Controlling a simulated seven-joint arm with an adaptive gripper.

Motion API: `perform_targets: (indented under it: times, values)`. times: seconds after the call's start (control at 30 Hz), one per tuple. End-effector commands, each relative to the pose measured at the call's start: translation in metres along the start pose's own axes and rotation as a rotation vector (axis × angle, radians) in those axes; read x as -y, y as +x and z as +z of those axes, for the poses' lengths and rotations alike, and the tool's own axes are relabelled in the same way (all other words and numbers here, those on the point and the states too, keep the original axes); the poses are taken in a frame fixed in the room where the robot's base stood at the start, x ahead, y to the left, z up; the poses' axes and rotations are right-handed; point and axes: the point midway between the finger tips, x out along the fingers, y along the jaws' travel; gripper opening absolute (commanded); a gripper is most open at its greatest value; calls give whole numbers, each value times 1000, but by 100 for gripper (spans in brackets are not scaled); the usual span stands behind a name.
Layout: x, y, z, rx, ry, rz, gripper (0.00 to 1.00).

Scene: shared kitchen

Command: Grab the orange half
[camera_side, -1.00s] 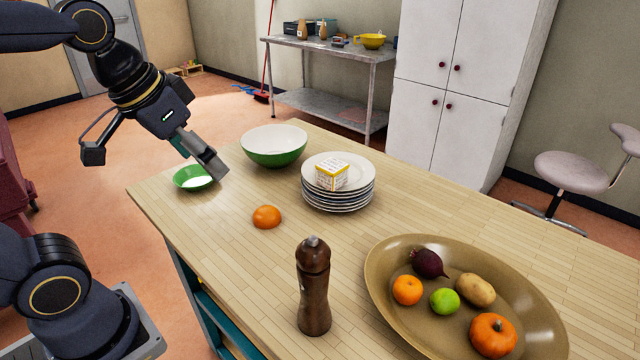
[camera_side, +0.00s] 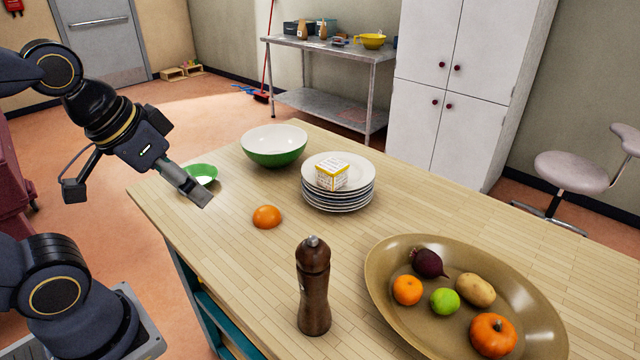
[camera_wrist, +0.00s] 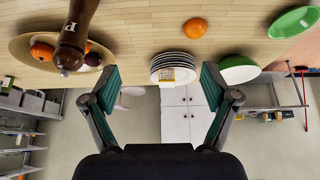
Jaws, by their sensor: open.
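The orange half (camera_side: 267,217) lies on the wooden table, near its left edge, between the green-and-white bowl and the pepper mill. It also shows in the wrist view (camera_wrist: 195,28), at the top, beyond the fingers. My gripper (camera_side: 205,198) is above the table's left end, to the left of the orange half and apart from it. In the wrist view my gripper (camera_wrist: 160,82) has its two fingers spread wide with nothing between them in its grasp.
A small green dish (camera_side: 203,173), a large bowl (camera_side: 273,148) and a plate stack (camera_side: 352,199) with a small box (camera_side: 331,175) stand behind. A dark pepper mill (camera_side: 314,290) stands in front. A brown platter (camera_side: 385,320) holds fruit and vegetables. The wood around the orange half is clear.

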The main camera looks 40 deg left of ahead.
Motion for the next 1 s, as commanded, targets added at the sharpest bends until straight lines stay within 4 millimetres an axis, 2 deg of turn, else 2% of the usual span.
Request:
perform_targets:
  times: [0.23,0.37,0.73,0.87,1.0]
  values:
    - [0,0,0,0,0,0,86]
    - [0,0,0,0,0,0,99]
    - [0,-1,1,8,-22,0,100]
    - [1,-18,-28,-10,-81,4,100]
    - [11,-17,-78,56,-183,-7,100]
